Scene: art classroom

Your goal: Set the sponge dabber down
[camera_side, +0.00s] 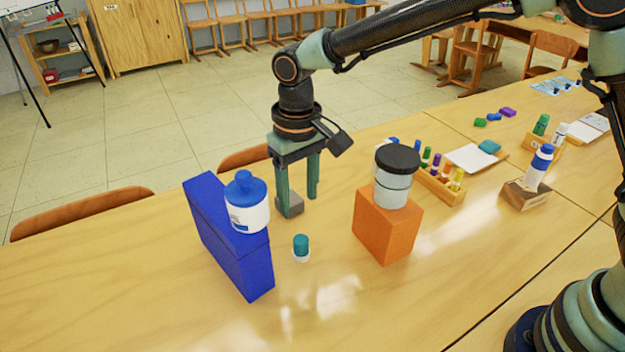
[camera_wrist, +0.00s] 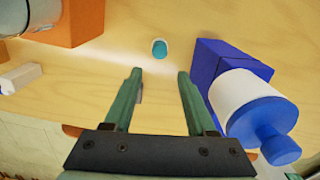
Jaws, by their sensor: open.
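The small item with a teal top and white base (camera_side: 301,248), which I take to be the sponge dabber, stands upright on the table. It is between the blue box and the orange block. In the wrist view the dabber (camera_wrist: 160,48) is seen from above, beyond my fingertips and apart from them. My gripper (camera_side: 299,204) points down behind the dabber, with its fingers spread. In the wrist view nothing is held between the fingers of my gripper (camera_wrist: 160,76). A grey block (camera_side: 292,204) shows at the left fingertip in the side view; I cannot tell whether they touch.
The blue box (camera_side: 238,262) is left of the dabber, with a blue-capped white bottle (camera_side: 247,210) on it. The orange block (camera_side: 384,232) stands right, bearing a black-lidded jar (camera_side: 391,190). A rack of colored tubes (camera_side: 441,187) is farther right. The front table is clear.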

